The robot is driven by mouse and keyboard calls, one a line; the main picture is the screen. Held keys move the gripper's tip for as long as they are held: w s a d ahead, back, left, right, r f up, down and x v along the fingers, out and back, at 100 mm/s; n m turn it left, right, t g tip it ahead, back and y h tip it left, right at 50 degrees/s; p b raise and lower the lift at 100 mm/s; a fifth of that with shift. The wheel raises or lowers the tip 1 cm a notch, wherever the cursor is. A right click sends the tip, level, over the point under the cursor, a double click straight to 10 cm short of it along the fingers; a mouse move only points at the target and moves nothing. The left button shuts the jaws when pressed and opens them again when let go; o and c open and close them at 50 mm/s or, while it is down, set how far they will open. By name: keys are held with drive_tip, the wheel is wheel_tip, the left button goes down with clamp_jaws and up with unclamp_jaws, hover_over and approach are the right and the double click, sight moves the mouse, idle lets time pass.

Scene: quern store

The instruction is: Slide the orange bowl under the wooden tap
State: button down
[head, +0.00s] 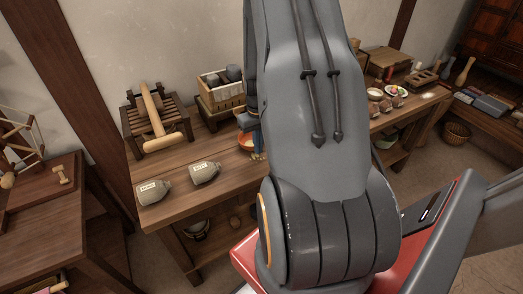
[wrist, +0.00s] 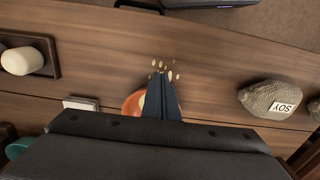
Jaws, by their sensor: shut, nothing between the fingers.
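The orange bowl (head: 245,141) sits on the wooden bench in the head view, beside a box stand and partly hidden by my arm. In the wrist view, part of its rim and inside (wrist: 131,105) shows left of my fingers; the rest is hidden behind them and the gripper body. My gripper (wrist: 162,82) is shut and empty, its blue-grey fingers close beside the bowl; I cannot tell if they touch it. In the head view my gripper (head: 258,155) shows just right of the bowl. I cannot make out the wooden tap in either view.
Pale grains (wrist: 166,70) lie at my fingertips. A grey sack labelled SOY (wrist: 262,98) lies to the right; another sack (head: 152,190) is near the bench's left end. A slatted wooden rack (head: 130,122) and a crate of jars (head: 210,90) stand at the back.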

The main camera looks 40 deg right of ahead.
sight(249, 135)
drive_tip(key=w, duration=0.3)
drive_tip(key=w+d+b, duration=0.1)
drive_tip(key=w, duration=0.3)
drive_tip(key=shift+d, duration=0.2)
drive_tip(key=shift+s, duration=0.1)
drive_tip(key=s, duration=0.1)
drive_tip(key=s+p, duration=0.1)
drive_tip(key=s+a+p, duration=0.1)
drive_tip(key=s, duration=0.1)
drive_tip(key=shift+r, duration=0.3)
wheel_tip(249, 135, up, 9)
drive_tip(key=b, duration=0.2)
drive_tip(key=shift+r, duration=0.2)
